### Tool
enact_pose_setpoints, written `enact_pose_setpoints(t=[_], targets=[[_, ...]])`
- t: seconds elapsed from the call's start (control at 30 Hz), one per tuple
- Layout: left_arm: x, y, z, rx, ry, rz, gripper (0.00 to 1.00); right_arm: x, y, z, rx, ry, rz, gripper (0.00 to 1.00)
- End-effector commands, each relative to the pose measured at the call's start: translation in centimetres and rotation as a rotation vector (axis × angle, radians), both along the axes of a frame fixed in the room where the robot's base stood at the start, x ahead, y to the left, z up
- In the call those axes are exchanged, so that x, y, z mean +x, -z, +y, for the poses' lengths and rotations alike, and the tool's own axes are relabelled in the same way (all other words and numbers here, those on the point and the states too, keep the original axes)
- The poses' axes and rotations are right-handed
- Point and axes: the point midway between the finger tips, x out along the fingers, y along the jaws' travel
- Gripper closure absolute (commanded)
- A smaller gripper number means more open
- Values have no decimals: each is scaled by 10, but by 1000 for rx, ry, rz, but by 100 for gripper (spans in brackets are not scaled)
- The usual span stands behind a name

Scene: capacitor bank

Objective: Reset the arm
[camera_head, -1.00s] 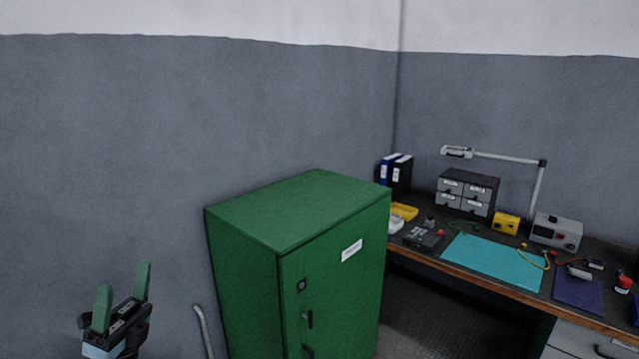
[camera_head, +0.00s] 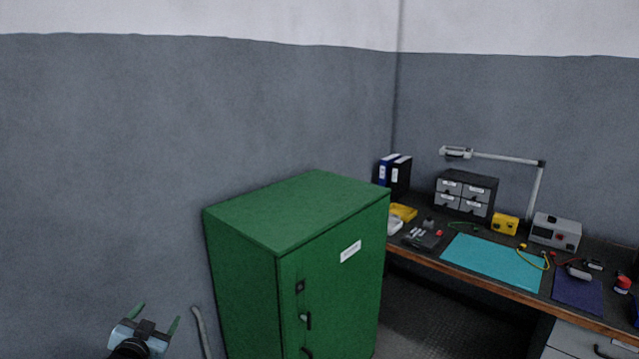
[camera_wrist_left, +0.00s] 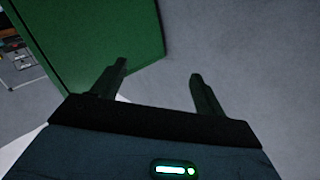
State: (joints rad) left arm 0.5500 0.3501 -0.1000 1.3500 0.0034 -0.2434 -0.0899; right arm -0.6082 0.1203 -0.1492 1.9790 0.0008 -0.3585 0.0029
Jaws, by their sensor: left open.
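My left gripper (camera_head: 157,314) is at the lower left of the head view, to the left of the green cabinet and in front of the grey wall. Its two green-tipped fingers stand apart with nothing between them. In the left wrist view the open fingers (camera_wrist_left: 160,72) show dark, with the cabinet's green side behind the left finger and grey surface behind the right one. My right gripper is in neither view.
The closed green cabinet (camera_head: 335,290) stands close on the right of the left gripper. A grey bent bar (camera_head: 201,330) shows between them. A workbench (camera_head: 480,284) with a lamp, drawers and a teal mat (camera_head: 495,260) is at the right.

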Motion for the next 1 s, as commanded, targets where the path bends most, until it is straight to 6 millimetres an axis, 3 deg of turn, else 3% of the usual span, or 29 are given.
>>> enact_pose_setpoints(t=[0.1, 0.37, 0.47, 0.57, 0.73, 1.0], targets=[[-5, 20, 8, -93, -59, 99, 27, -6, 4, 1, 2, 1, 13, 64], [-63, 89, -30, -123, -12, 194, 27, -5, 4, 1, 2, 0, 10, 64], [-94, 117, -47, -141, 7, 238, 27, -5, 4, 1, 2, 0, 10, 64], [-134, 148, -67, -165, 27, 293, 27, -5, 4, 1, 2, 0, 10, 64], [-222, 195, -104, -223, 55, 400, 27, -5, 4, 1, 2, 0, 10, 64], [-365, 229, -153, -329, 68, 562, 27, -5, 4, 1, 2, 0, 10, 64]])
